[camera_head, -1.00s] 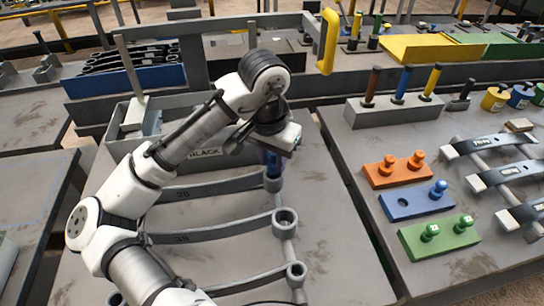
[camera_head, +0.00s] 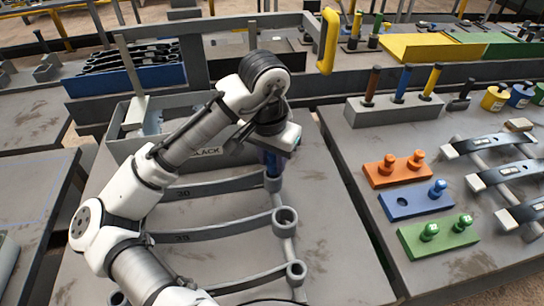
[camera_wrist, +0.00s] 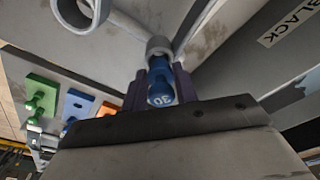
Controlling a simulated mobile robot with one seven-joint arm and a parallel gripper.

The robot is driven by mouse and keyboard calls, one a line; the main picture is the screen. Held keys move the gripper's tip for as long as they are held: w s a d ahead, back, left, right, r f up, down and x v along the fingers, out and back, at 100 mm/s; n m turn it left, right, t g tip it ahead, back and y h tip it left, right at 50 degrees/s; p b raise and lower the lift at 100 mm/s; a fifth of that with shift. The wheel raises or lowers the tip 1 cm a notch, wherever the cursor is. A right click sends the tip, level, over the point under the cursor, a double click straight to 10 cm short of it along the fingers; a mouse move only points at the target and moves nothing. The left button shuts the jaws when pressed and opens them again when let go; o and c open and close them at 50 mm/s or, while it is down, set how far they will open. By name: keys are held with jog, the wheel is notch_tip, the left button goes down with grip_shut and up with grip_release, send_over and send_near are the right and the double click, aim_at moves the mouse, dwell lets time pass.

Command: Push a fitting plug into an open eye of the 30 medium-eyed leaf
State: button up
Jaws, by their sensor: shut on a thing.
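My gripper (camera_wrist: 160,88) is shut on a blue plug (camera_wrist: 160,82) marked 30. The plug is at the grey eye (camera_wrist: 158,46) of the leaf marked 30 (camera_head: 225,186). In the head view the plug (camera_head: 272,162) shows as blue just above that eye (camera_head: 273,184), partly hidden by my gripper (camera_head: 272,148). I cannot tell how deep the plug sits in the eye. Below lie a leaf with a larger eye (camera_head: 285,216) and a leaf with a smaller eye (camera_head: 296,270); both eyes look empty.
On the right bench are an orange block (camera_head: 398,171) and a green block (camera_head: 438,239) with two plugs each. A blue block (camera_head: 400,212) has one plug and one empty hole. A grey bin (camera_head: 125,150) labelled BLACK stands behind the leaves.

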jog(key=shift+s+f+b, duration=0.2)
jog(key=shift+f+b, duration=0.8)
jog(key=shift+f, duration=0.65)
jog(key=o, duration=1.4)
jog(key=shift+d, duration=0.15)
jog(key=r+p, duration=0.2)
jog(key=p, duration=0.1)
jog(key=r+p, duration=0.1)
jog(key=shift+w+r, duration=0.25)
jog(key=shift+r, duration=0.1)
jog(key=shift+r+p, duration=1.8)
jog(key=shift+p, duration=0.1)
